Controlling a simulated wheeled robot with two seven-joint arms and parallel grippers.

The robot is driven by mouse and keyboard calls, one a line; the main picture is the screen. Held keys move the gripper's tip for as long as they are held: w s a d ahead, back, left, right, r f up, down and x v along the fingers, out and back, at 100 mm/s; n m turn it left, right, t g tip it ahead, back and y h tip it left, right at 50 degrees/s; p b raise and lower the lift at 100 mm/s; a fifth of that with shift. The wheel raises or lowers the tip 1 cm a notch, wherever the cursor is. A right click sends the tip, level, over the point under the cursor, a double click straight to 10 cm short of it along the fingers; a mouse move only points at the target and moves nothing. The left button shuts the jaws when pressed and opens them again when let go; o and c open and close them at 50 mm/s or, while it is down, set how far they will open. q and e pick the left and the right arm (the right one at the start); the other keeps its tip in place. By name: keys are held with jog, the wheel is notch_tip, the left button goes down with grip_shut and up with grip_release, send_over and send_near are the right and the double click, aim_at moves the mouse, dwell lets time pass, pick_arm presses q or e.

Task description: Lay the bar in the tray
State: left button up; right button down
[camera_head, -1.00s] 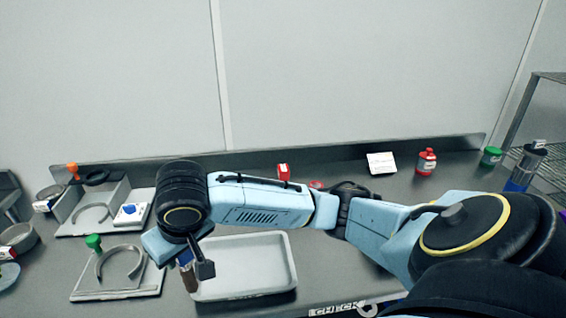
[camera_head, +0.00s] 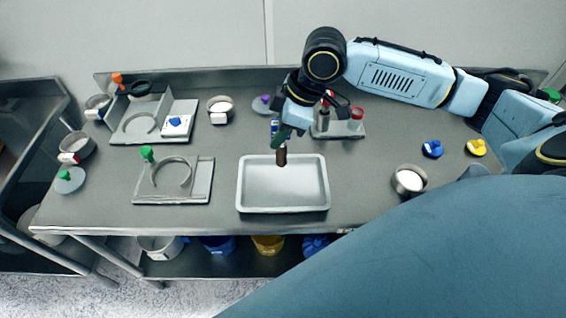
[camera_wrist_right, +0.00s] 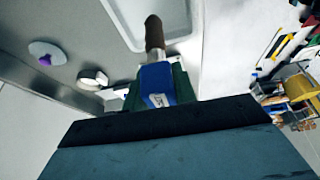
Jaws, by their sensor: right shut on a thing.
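The bar (camera_head: 282,156) has a dark brown end and hangs from my right gripper (camera_head: 280,138). The right wrist view shows its brown end (camera_wrist_right: 154,32), a metal neck and a blue part between the green fingers of my right gripper (camera_wrist_right: 157,88). The gripper is shut on the bar. The tray (camera_head: 284,209) is pale, shallow and empty, on the table's front middle. The brown end appears over the tray's back edge; its height above the tray is hard to tell. The tray's rim (camera_wrist_right: 125,32) also shows in the right wrist view. My left gripper is not in view.
A plate with a ring holder and green knob (camera_head: 173,181) stands left of the tray. A sieve cup (camera_head: 409,180) stands to the right. Blue (camera_head: 432,149) and yellow (camera_head: 476,147) items lie at the right.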

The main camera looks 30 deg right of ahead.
aim_at(281, 160)
jog(key=shift+d, duration=0.15)
notch_tip(281, 160, down, 10)
jog(key=shift+r, duration=0.15)
dwell(0.4)
jog(key=c, duration=1.1)
grip_release()
jog(key=shift+n, duration=0.3)
jog(key=v, duration=1.2)
jog(key=shift+w, duration=0.1)
